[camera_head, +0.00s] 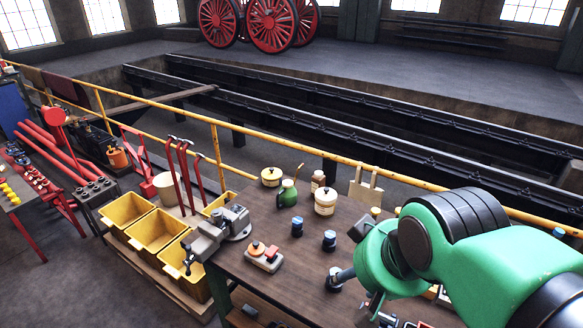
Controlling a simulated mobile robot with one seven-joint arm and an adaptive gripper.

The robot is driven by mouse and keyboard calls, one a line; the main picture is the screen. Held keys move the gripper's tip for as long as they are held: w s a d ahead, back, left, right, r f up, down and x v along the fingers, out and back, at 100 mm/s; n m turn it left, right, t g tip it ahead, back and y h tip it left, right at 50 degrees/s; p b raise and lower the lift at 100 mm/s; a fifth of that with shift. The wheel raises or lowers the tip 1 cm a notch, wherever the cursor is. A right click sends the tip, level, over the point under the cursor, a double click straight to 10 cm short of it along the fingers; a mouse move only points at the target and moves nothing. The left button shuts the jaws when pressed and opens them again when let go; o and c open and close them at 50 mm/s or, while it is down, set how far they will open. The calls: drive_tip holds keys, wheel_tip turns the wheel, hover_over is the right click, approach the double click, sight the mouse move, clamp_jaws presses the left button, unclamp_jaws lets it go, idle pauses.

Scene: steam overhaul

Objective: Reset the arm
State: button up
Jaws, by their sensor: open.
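My green arm reaches in from the right edge of the view, bent over the right side of the wooden workbench (250,279). My gripper (372,310) is partly in view below the wrist, low over the front right of the bench. It is open, and I see nothing held in it. The arm hides part of the bench and what lies behind it. A dark metal piece (334,280) stands just left of the gripper; I cannot tell whether they touch.
Yellow bins (157,236) stand left. A yellow railing (300,145) runs behind.

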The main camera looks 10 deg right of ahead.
wheel_tip(320, 180, down, 9)
drive_tip(key=b, duration=0.8)
drive_tip(key=shift+o, duration=0.6)
drive_tip(key=shift+r, duration=0.1)
idle(0.6)
drive_tip(key=w+d+f+n+g+p, duration=0.1)
drive_tip(key=w+d+f+n, duration=0.1)
drive_tip(key=w, duration=0.7)
drive_tip(key=w+d+f+n+g+p, duration=0.2)
drive_tip(key=w, duration=0.6)
drive_tip(key=w+d+f+n+g+p, duration=0.1)
drive_tip(key=w+d+f+n, duration=0.1)
drive_tip(key=w+f, duration=0.4)
drive_tip(key=w+d+f+n+g+p, duration=0.1)
drive_tip(key=w+d+f, duration=0.4)
drive_tip(key=f, duration=0.6)
drive_tip(key=shift+w+d+n+g+p, duration=0.2)
drive_tip(key=shift+w+n+g+p, duration=0.15)
drive_tip(key=shift+w+n, duration=0.5)
